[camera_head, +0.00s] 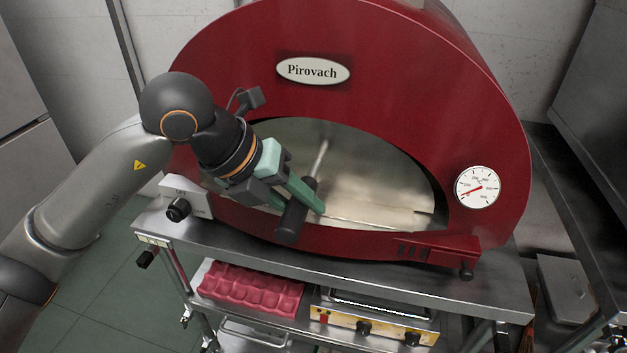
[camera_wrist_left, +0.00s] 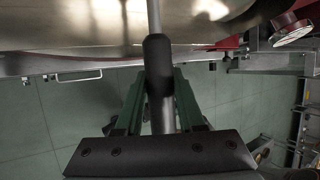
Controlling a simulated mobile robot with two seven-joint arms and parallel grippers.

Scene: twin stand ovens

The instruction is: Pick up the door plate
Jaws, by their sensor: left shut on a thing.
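The door plate (camera_head: 385,170) is a shiny metal sheet that fills the arched mouth of the red oven. A thin metal rod with a black grip (camera_head: 293,218) sticks out from it toward me. My left gripper (camera_head: 303,197) has its green fingers shut on this handle, in front of the oven mouth. In the left wrist view the black grip (camera_wrist_left: 158,62) stands between the two green fingers (camera_wrist_left: 160,98), and the plate (camera_wrist_left: 85,25) shows along the top. I cannot tell if the plate touches the oven rim. My right gripper is not in view.
The red oven (camera_head: 400,75) stands on a steel stand (camera_head: 365,268). A dial (camera_head: 477,187) is on its right front, and a control box with a black knob (camera_head: 178,209) is at left. A pink tray (camera_head: 250,288) lies on the lower shelf. Green floor is clear at left.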

